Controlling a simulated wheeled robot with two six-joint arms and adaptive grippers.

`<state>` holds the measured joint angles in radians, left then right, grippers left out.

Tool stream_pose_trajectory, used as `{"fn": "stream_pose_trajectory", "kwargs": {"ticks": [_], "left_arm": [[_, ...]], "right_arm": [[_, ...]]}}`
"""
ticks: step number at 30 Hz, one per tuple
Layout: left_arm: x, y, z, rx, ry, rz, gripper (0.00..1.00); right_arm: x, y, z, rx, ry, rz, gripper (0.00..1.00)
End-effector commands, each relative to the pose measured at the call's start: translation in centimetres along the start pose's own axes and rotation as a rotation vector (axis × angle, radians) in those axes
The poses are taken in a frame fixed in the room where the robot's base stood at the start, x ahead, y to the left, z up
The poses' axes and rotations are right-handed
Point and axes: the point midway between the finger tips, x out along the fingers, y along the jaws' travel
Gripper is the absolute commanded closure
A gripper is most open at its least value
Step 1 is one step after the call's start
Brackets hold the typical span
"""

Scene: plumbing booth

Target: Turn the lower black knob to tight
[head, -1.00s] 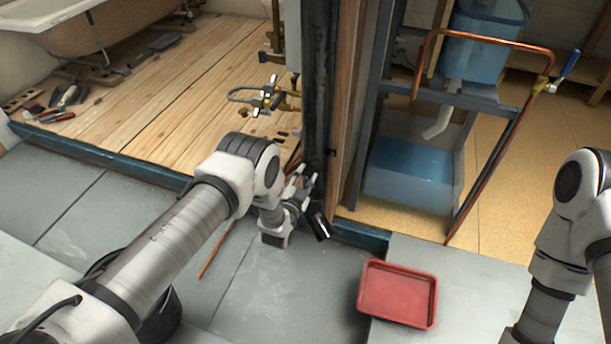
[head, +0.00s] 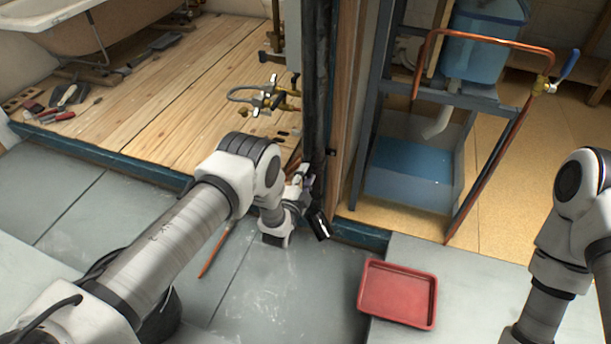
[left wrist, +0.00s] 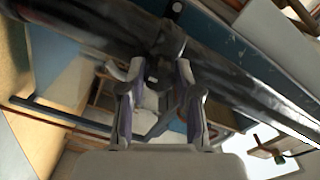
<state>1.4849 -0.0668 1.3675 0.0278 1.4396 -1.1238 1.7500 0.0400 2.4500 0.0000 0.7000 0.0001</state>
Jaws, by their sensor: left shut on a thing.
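The lower black knob (left wrist: 167,47) shows in the left wrist view as a dark, ribbed collar on a thick black pipe (left wrist: 90,30). My left gripper (left wrist: 160,72) has a fingertip on each side of it and is shut on it. In the head view my left gripper (head: 302,187) is at the lower part of the upright black pipe (head: 318,85). The knob is mostly hidden there by the gripper and the pipe. I cannot tell how tight the knob is. My right gripper is outside the views; only my right arm shows at the right edge.
A red tray (head: 397,294) lies on the grey floor at right. Copper pipe and a blue-handled valve (head: 566,68) stand on a metal frame to the right. Brass valves (head: 268,98) are left of the black pipe. An orange-brown rod (head: 212,258) lies on the floor.

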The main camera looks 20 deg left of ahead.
Motion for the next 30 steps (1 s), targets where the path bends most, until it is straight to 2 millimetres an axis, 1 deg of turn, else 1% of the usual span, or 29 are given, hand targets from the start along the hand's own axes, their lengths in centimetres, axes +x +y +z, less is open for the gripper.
{"fn": "stream_pose_trajectory", "kwargs": {"ticks": [8,9,11,20,23,26,30], "left_arm": [[0.1,-0.1,-0.1,0.001,0.002,-0.001,1.00],[0.1,-0.1,-0.1,0.001,0.002,-0.001,0.64],[0.1,-0.1,-0.1,0.001,0.002,-0.001,0.43],[-0.1,0.0,0.0,0.000,0.000,0.000,0.42],[-0.8,0.0,0.0,0.000,0.000,0.001,0.42],[-2.5,0.1,0.0,0.000,-0.001,0.004,0.42],[-6.1,0.1,0.0,0.001,-0.001,0.005,0.42]], "right_arm": [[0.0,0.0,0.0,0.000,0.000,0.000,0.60],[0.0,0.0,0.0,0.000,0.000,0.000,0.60],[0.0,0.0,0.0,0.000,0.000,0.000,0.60],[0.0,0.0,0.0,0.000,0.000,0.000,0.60],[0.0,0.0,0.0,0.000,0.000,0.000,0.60],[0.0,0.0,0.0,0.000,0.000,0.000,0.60],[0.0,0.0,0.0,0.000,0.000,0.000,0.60]]}}
